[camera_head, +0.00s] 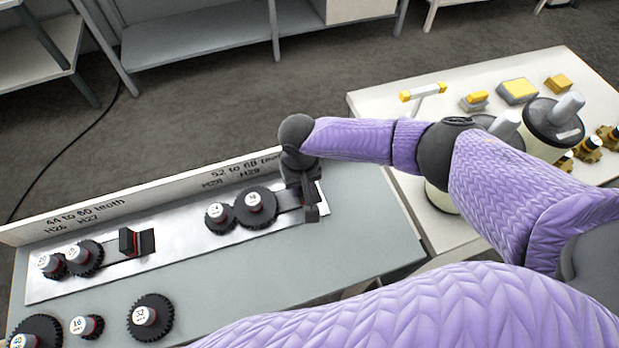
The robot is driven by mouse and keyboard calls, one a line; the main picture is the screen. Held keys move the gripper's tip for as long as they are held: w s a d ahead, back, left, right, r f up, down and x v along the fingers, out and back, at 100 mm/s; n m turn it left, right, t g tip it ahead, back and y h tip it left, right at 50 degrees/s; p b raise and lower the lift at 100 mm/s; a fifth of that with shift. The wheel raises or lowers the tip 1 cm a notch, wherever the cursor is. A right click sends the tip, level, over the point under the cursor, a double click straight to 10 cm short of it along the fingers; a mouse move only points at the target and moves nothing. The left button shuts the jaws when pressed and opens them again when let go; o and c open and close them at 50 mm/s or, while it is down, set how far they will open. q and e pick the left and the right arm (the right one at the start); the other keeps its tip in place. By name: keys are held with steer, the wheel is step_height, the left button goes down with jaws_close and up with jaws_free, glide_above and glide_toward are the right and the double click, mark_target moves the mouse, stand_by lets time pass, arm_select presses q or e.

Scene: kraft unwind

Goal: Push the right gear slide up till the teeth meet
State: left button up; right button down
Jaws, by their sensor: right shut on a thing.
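The right gear slide (287,197) is a dark bar on the pale metal plate, at the right end of the grey bench. Beside it are a larger dark gear (268,211) with a white-topped hub and a smaller gear (217,224) to its left. The two gears look to be touching, but I cannot tell if their teeth mesh. My right gripper (311,208) points down at the slide's right end and is shut on the slide's end part, which the gripper and wrist mostly hide. My left gripper is out of view.
The left station has a gear pair (87,266) and a slide with an upright block (128,241). Loose gears (153,330) lie at the front left. A lettered back panel (140,193) edges the bench. A white table (450,234) with rolls and yellow items stands right.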

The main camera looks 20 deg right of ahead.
steer(key=shift+a, duration=0.1)
steer(key=c, duration=0.5)
jaws_free()
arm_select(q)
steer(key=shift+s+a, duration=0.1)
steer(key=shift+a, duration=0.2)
arm_select(e)
step_height(320, 180, up, 9)
steer(key=p, duration=0.3)
steer(key=shift+r, duration=0.5)
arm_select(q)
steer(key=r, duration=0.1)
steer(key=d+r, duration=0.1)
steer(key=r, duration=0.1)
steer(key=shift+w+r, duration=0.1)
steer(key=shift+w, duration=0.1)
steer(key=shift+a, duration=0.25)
